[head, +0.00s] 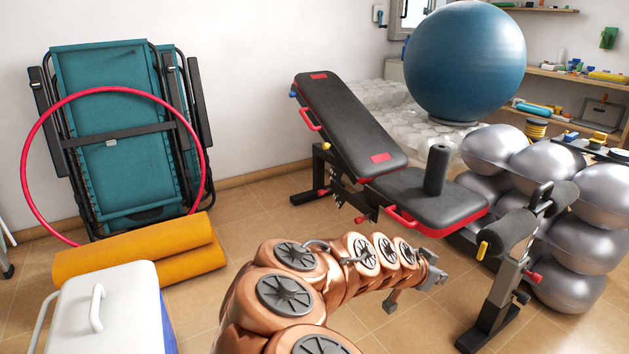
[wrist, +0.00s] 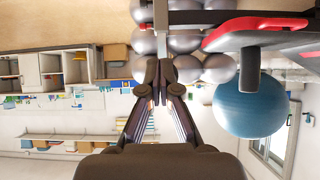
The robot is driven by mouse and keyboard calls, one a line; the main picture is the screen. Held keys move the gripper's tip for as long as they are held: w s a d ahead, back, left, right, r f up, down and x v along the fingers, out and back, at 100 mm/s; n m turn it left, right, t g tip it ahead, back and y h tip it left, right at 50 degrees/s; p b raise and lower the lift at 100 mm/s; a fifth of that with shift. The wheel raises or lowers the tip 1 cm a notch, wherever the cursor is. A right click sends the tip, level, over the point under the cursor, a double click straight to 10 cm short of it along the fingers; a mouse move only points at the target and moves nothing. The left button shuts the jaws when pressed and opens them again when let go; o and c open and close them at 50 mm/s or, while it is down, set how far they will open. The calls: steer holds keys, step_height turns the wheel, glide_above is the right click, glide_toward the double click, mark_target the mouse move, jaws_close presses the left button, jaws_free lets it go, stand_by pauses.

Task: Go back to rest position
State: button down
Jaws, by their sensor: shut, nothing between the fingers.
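My gripper (head: 436,274) is at the end of my copper-coloured arm, in the lower middle of the head view, in front of the black and red weight bench (head: 340,110). In the wrist view my gripper (wrist: 159,72) points away from the camera with its dark fingers close together and nothing held. A black cylinder (head: 436,170) stands upright on the bench seat, apart from my gripper. The wrist view is upside down, and the cylinder (wrist: 249,68) shows there to the right of the fingers.
Silver balls (head: 578,246) are stacked at the right. A large blue ball (head: 465,60) is behind the bench. Folded teal chairs (head: 105,125), a red hoop (head: 24,172), orange rolls (head: 135,252) and a white cooler (head: 125,310) stand at the left. Some floor is clear before the bench.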

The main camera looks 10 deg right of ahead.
steer(key=s+a+r+n+g+y+p, duration=0.1)
steer(key=s+a+r+n+y+p, duration=0.2)
steer(key=r+p, duration=1)
steer(key=s+a+r+n+g+y+p, duration=0.2)
steer(key=s+a+r+n+y+p, duration=0.2)
steer(key=s+a+r+p, duration=0.8)
steer(key=s+a+r+n+g+y+p, duration=0.2)
steer(key=s+a+r+n+p, duration=0.5)
steer(key=s+r+p, duration=0.4)
step_height(320, 180, up, 6)
steer(key=a+y+p, duration=0.1)
steer(key=p, duration=0.3)
steer(key=shift+r+n+p, duration=0.25)
steer(key=shift+n+p, duration=0.05)
steer(key=shift+s, duration=0.1)
